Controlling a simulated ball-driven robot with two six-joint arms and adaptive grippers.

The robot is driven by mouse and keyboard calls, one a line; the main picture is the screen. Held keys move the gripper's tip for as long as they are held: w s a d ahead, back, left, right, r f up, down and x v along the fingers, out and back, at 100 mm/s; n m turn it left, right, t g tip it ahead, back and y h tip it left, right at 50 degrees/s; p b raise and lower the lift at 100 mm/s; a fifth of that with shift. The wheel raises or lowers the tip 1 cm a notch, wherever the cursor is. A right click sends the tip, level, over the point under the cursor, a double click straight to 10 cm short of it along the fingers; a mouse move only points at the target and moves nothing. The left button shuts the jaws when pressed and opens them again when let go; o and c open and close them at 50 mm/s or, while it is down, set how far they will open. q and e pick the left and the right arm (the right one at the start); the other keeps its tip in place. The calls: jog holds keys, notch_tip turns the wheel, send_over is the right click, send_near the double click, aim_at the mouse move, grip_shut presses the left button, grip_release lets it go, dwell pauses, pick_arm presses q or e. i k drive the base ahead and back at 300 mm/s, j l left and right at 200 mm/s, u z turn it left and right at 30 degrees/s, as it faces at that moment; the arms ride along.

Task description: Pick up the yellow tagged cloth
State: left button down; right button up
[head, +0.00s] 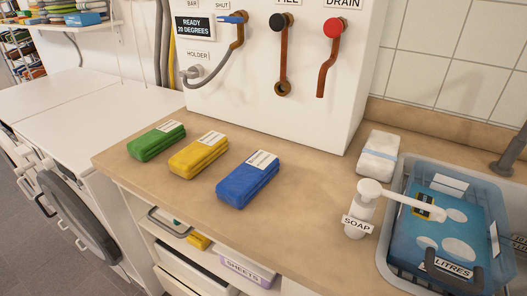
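The yellow tagged cloth (196,157) lies folded on the wooden counter, with a white tag on its top right. It sits between a green tagged cloth (154,142) on its left and a blue tagged cloth (247,182) on its right. There are small gaps between the three cloths. Neither of my grippers shows in the head view.
A soap pump bottle (359,222) stands right of the cloths, in front of a folded white cloth (378,153). A tub of blue water (440,235) fills the right end. A panel with levers (281,90) rises behind. The counter (290,215) is clear right of the blue cloth.

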aim_at(189, 162)
jog(key=i+j, duration=0.15)
jog(key=j, duration=0.2)
jog(key=i+j, duration=0.1)
jog(key=j, duration=0.2)
jog(key=i+j, duration=0.15)
jog(key=j, duration=0.2)
jog(key=i+j, duration=0.15)
jog(key=j, duration=0.2)
